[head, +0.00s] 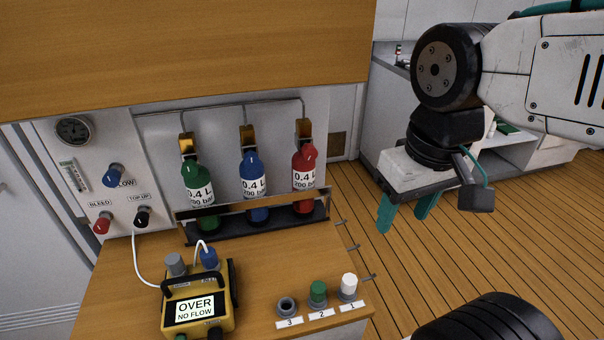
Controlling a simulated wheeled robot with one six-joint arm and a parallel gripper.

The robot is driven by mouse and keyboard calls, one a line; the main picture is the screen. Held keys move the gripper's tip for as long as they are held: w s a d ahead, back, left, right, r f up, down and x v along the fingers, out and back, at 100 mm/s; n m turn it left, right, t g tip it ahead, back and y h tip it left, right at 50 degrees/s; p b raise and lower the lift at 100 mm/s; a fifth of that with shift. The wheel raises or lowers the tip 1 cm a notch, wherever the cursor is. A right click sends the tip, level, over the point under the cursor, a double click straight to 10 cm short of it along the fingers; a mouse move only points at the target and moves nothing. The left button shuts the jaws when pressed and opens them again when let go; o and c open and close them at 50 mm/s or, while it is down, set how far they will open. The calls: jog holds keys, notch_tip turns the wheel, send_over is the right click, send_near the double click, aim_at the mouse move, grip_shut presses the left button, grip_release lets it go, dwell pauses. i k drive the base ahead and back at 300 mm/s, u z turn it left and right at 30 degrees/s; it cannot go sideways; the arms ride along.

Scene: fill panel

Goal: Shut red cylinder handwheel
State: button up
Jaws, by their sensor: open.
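The red cylinder (303,181) stands upright at the right end of a rack, labelled 0.4 L 200 bar. A brass-coloured valve block (304,131) sits above its neck. My gripper (407,220) has teal fingers that are apart and empty. It hangs to the right of the red cylinder, over the wood floor, touching nothing.
Blue (253,184) and green (200,190) cylinders stand left of the red one, behind a rack rail (262,205). A yellow meter (197,305) reads OVER NO FLOW. Knobs (123,175) and a gauge (73,129) are on the left panel. A wooden board (190,50) overhangs above.

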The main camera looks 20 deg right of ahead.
aim_at(308, 152)
jog(key=z, duration=0.85)
jog(key=k, duration=0.75)
jog(key=u, duration=1.2)
